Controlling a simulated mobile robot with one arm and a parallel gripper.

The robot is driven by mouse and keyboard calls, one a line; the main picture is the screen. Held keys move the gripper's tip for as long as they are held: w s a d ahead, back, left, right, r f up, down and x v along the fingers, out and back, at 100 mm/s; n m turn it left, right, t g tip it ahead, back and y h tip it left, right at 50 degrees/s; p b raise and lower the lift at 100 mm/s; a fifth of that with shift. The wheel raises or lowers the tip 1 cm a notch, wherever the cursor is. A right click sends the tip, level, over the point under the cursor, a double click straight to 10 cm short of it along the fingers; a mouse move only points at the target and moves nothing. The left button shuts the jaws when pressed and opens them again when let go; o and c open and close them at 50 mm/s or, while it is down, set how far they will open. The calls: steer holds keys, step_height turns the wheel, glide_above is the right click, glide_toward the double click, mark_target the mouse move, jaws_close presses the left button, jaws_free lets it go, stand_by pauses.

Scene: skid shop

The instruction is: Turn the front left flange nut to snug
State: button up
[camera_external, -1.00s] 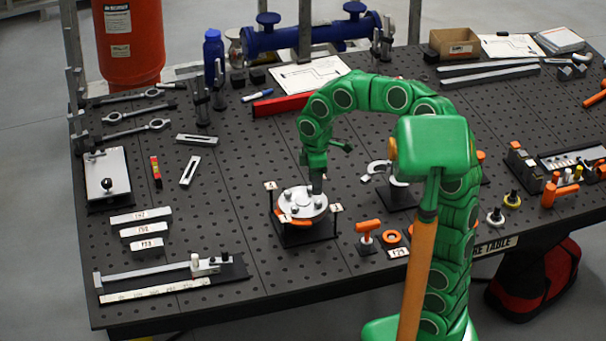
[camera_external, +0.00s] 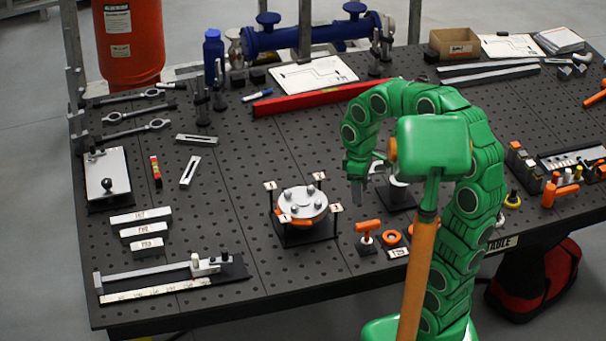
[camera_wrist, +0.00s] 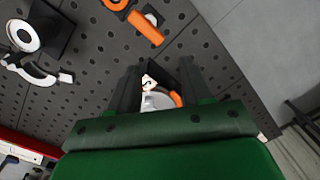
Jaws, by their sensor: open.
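The flange (camera_external: 302,204) is a round silvery disc with several nuts on top, on a black stand with small numbered white tags and an orange piece at its front. The front left nut (camera_external: 284,219) shows at the disc's near left edge. My gripper (camera_external: 358,198) is right of the flange and apart from it, with its fingers pointing down. In the wrist view my gripper (camera_wrist: 165,85) is open with nothing between its fingers. Part of the flange (camera_wrist: 158,101) shows beyond the fingers; the gripper body hides the rest.
An orange T-handled tool (camera_external: 367,228) and an orange ring (camera_external: 391,237) stand right of the flange. A slide gauge (camera_external: 160,273) lies at the front left. A red bar (camera_external: 318,97) lies behind. The table around the flange's left side is clear.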

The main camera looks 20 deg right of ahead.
steer(key=s+d+f+m, duration=0.1)
steer(key=s+d+m, duration=0.4)
steer(key=s+d, duration=0.2)
steer(key=shift+s+f, duration=0.15)
steer(key=shift+f, duration=0.05)
stand_by(0.4)
steer(key=s+d+f+m, duration=0.1)
steer(key=s+d+m, duration=0.1)
steer(key=s, duration=0.3)
steer(key=s+d+f+m+g, duration=0.1)
steer(key=s+d+m, duration=0.1)
steer(key=s, duration=0.3)
steer(key=shift+s+d+f+m, duration=0.3)
steer(key=shift+m, duration=0.6)
